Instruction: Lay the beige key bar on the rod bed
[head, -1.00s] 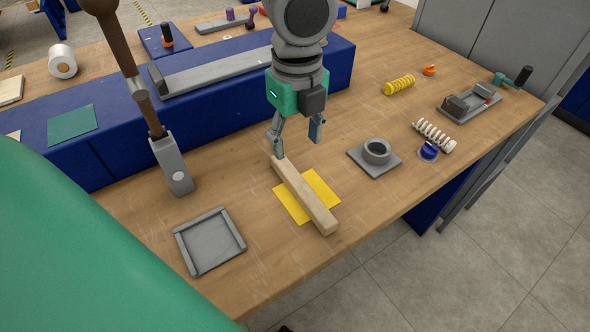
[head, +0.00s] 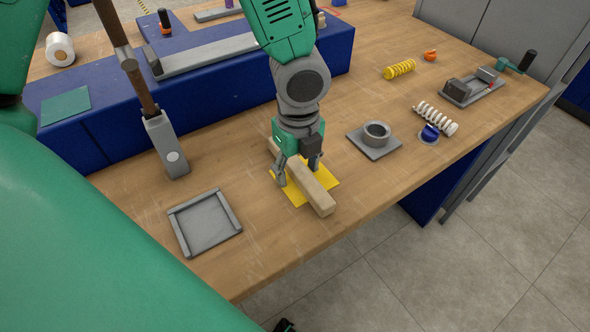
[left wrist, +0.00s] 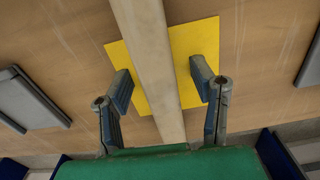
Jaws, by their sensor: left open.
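The beige key bar (head: 315,192) lies on a yellow mat (head: 294,193) on the wooden bench, its ends reaching past the mat. My left gripper (head: 298,173) is open and low over the bar, with one finger on each side of it. In the left wrist view the bar (left wrist: 152,60) runs between the two open fingers (left wrist: 162,84), with a gap on both sides. A long grey channel (head: 210,54), which looks like the rod bed, lies on the blue riser at the back left. My arm hides part of that area.
A grey square tray (head: 205,222) lies left of the bar. A grey ring block (head: 375,134) stands to the right, with a white spring (head: 436,118) and yellow spring (head: 400,69) beyond.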

